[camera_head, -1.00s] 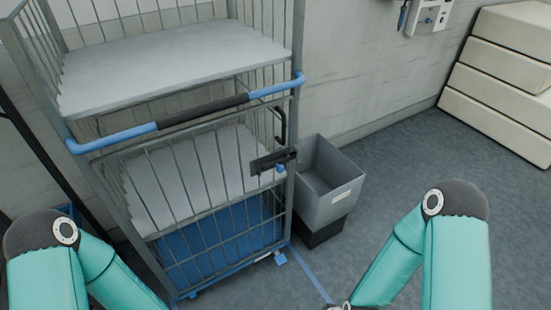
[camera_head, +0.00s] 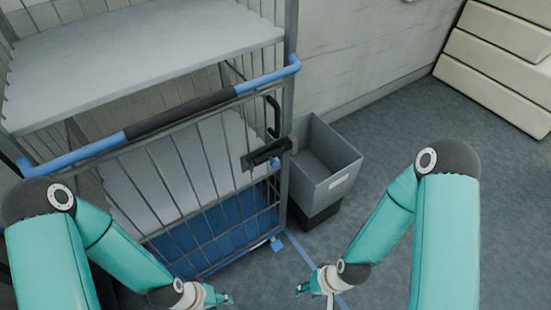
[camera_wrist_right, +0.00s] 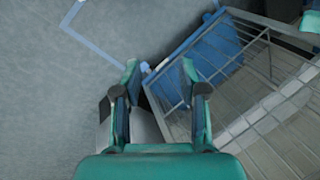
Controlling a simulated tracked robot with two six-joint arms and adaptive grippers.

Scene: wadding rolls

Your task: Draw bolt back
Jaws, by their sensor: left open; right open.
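The bolt (camera_head: 266,154) is a dark bar with a small blue part, on the right edge of the cage trolley's gate (camera_head: 205,175). A blue rail with a dark grip runs across the gate's top. My right gripper (camera_head: 303,291) is low in the head view, right of and below the bolt, apart from it. It is open and empty in the right wrist view (camera_wrist_right: 158,92), with floor and the trolley's lower mesh beyond its fingers. My left gripper (camera_head: 226,299) is low in front of the gate, open and partly cut off by the lower edge.
A grey bin (camera_head: 330,165) on a dark base stands just right of the trolley, against the wall. Cream stacked blocks (camera_head: 495,75) are at the upper right. Blue tape (camera_head: 300,250) marks the floor. Floor between bin and blocks is clear.

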